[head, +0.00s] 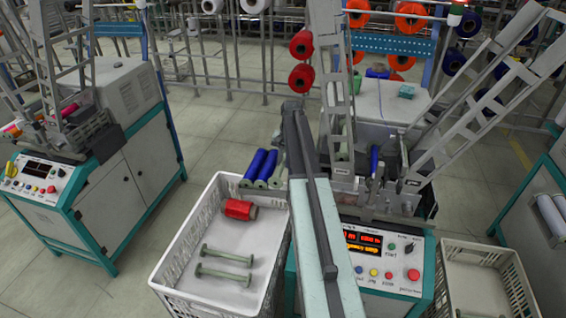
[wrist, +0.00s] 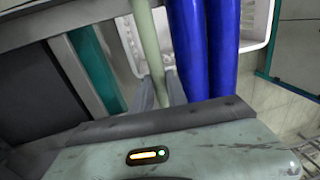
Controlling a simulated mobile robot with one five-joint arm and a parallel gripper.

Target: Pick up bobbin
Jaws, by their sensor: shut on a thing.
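In the wrist view my gripper (wrist: 160,92) is shut on a slim, bare pale green bobbin (wrist: 152,45), whose shaft runs up between the two fingers. Two full blue bobbins (wrist: 205,50) lie close beside it on the right. In the head view the blue bobbins (head: 258,165) lie side by side at the far edge of the white crate, left of my arm. My arm hides the gripper there and most of the held bobbin. The lower end of the held bobbin is hidden behind the gripper body in the wrist view.
The white crate (head: 184,232) holds a red bobbin (head: 240,209) and two bare green bobbins (head: 225,253). A winding machine with a lit panel (head: 372,245) stands right of my arm. Another machine (head: 100,170) stands left. A second crate (head: 476,252) sits at lower right.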

